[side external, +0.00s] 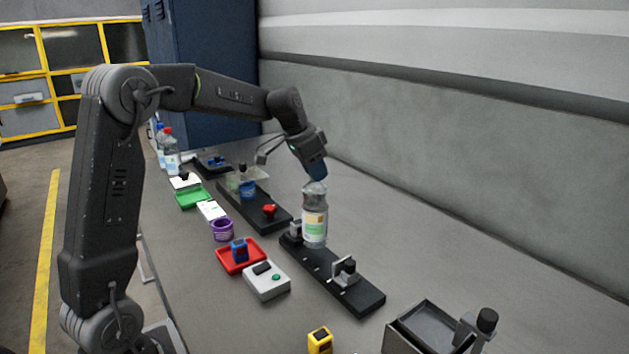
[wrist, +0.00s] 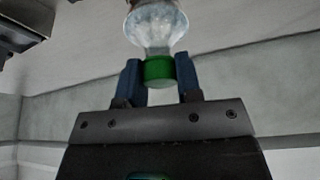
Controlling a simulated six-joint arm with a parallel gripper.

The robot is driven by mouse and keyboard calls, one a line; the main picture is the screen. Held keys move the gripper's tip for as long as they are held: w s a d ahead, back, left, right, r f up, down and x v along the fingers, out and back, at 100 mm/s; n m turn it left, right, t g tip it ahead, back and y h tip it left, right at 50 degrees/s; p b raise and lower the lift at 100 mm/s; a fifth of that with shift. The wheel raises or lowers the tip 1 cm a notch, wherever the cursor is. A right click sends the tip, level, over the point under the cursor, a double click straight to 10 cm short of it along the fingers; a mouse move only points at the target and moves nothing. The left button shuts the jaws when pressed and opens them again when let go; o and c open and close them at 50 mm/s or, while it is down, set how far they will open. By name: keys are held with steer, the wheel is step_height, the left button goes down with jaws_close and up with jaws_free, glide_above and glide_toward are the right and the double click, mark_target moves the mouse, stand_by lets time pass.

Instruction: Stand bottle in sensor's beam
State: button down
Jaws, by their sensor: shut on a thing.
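My gripper (side external: 318,172) is shut on the top of a clear bottle (side external: 314,216) with a pale label. In the wrist view the two blue fingers (wrist: 160,77) are on either side of the green cap (wrist: 159,70). The bottle looks upright, at the black sensor rail (side external: 333,276). One small sensor block (side external: 295,230) is beside the bottle at the far end of the rail, partly hidden by it. Another sensor block (side external: 344,270) on a bracket is nearer the camera. I cannot tell whether the bottle's base touches the rail.
A grey control box (side external: 266,280), a red tray (side external: 240,256) with a blue device and a purple ring (side external: 223,230) lie left of the rail. A metal bin (side external: 425,325) is at front right. Other bottles (side external: 171,150) stand at the back.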

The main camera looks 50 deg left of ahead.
steer(key=shift+f, duration=1.55)
steer(key=c, duration=0.8)
jaws_free()
steer(key=shift+f, duration=0.15)
steer(key=d+v, duration=0.1)
steer(key=v, duration=1)
steer(key=s+d, duration=0.9)
steer(key=d, duration=0.1)
steer(key=shift+s+d+f+n+t+y, duration=0.15)
steer(key=shift+s+d+f+n, duration=0.2)
steer(key=shift+s+d+f, duration=1.4)
steer(key=shift+s+d+f+n+t+y, duration=0.15)
steer(key=shift+s+d+f+n, duration=0.5)
steer(key=shift+s, duration=2.25)
steer(key=shift+s+d+f+n+t+y, duration=0.15)
steer(key=shift+s+d+f, duration=0.75)
steer(key=shift+s+d, duration=1)
